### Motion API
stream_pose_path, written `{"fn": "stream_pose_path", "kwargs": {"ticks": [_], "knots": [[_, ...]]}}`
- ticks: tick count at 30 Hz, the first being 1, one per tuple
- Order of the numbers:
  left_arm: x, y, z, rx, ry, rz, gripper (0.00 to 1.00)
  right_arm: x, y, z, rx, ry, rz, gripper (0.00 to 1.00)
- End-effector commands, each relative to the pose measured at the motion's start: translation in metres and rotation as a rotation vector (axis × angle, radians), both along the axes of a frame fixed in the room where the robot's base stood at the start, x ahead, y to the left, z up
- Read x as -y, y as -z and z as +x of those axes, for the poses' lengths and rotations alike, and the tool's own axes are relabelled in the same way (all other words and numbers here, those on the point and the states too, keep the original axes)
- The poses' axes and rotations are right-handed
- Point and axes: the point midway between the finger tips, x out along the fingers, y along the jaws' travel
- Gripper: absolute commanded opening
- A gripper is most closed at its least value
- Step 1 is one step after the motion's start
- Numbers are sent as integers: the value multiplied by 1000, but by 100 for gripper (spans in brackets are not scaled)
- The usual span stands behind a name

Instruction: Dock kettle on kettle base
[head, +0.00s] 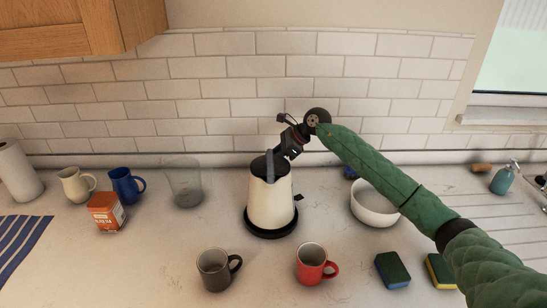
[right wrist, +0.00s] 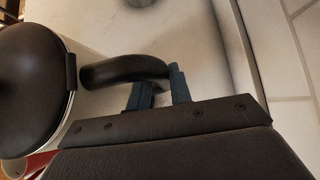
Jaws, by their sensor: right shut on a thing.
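The cream kettle (head: 269,205) with a dark lid stands upright over the round black kettle base (head: 270,234) on the counter. The base's rim shows around the kettle's foot; I cannot tell whether the kettle is fully seated or just above it. My right gripper (head: 272,166) is at the kettle's top. In the right wrist view, the blue fingers of my right gripper (right wrist: 160,92) are shut on the kettle's black handle (right wrist: 122,71), beside the dark lid (right wrist: 32,75). My left gripper is not in view.
A grey mug (head: 213,270) and a red mug (head: 311,263) stand in front of the kettle. A clear beaker (head: 186,183) is to its left, a white bowl (head: 371,206) to its right. Sponges (head: 392,269) lie at front right. The tiled wall is behind.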

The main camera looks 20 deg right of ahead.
Motion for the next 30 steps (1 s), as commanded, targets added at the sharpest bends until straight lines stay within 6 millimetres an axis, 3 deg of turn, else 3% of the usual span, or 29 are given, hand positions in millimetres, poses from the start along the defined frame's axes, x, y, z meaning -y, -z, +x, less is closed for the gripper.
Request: {"fn": "stream_pose_path", "kwargs": {"ticks": [6,7,8,17,30], "knots": [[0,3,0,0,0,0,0,0,1,0,2,1,2,0],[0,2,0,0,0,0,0,0,0,0,3,1,1,24],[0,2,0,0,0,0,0,0,0,0,2,1,2,30],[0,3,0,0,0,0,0,1,4,0,-1,-1,-2,30],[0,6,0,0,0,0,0,19,-16,-6,0,1,-1,30]]}}
